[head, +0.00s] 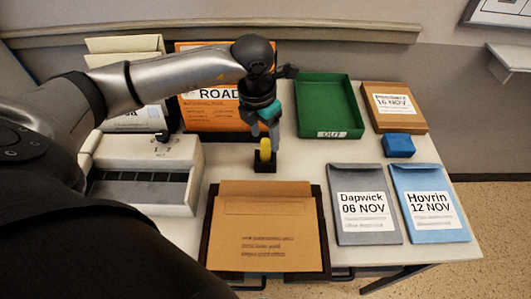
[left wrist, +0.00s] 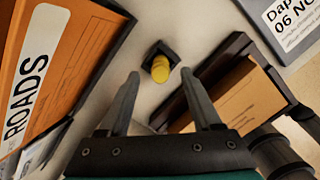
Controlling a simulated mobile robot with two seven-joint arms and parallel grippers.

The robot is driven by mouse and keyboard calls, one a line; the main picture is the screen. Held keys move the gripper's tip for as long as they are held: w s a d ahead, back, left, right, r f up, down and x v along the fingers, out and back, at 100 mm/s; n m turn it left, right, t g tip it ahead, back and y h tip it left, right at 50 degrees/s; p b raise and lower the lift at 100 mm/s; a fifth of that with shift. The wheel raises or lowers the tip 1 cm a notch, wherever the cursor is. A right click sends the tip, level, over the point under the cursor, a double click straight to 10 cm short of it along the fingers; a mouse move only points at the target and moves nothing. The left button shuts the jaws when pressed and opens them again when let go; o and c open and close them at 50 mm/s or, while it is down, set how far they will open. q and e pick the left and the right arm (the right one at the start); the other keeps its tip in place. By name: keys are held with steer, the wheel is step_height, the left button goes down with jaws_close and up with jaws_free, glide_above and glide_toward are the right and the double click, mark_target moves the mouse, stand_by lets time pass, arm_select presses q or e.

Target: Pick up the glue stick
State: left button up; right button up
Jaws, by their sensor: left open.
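The glue stick (head: 265,150) is a small yellow cylinder standing in a black holder (head: 265,167) on the desk. In the left wrist view the yellow end of the glue stick (left wrist: 160,70) shows beyond the fingertips, with the black holder (left wrist: 161,50) around its base. My left gripper (head: 265,135) is above the glue stick in the head view. In the left wrist view the left gripper (left wrist: 160,75) is open, its fingers spread to either side of the glue stick's line, with nothing held. My right gripper is not in view.
An orange ROADS folder (head: 210,118) stands behind. A brown folder in a dark tray (head: 213,225) lies in front. A green tray (head: 345,125), blue box (head: 398,146) and envelopes (head: 365,230) are to the right. A grey machine (head: 150,155) stands left.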

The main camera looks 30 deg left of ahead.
mark_target(266, 153)
arm_select(q)
step_height(266, 153, down, 3)
steer(key=shift+w+r, duration=0.1)
steer(key=shift+w, duration=0.05)
jaws_close()
stand_by(0.4)
